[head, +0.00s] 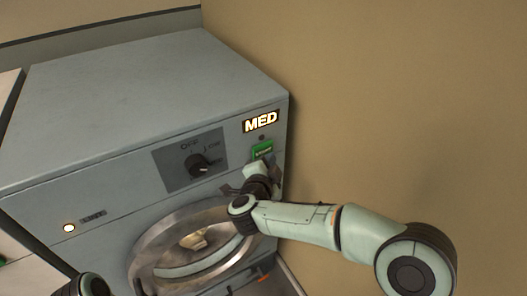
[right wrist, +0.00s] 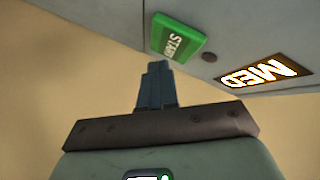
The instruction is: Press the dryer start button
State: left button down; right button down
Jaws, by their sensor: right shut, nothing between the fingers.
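The grey dryer (head: 150,95) stands against the tan wall. Its green start button (head: 263,149) is at the right end of the front panel, below the lit MED display (head: 261,122). In the right wrist view the start button (right wrist: 180,36) is near the top, with the MED display (right wrist: 266,72) to its right. My right gripper (head: 262,170) is shut and empty, just below the button. In the wrist view its fingers (right wrist: 158,70) point toward the button, with a small gap visible between them in the picture. My left gripper is not in view.
A dial (head: 199,165) sits left of the button, and a lit lamp (head: 69,228) is at the panel's far left. The round metal-rimmed door (head: 150,245) is below. The tan wall (head: 400,90) is close on the right.

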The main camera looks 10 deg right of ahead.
jog(key=shift+w+a, duration=0.1)
jog(key=shift+w, duration=0.05)
dwell(0.5)
jog(key=shift+w+a, duration=0.1)
jog(key=shift+w, duration=0.2)
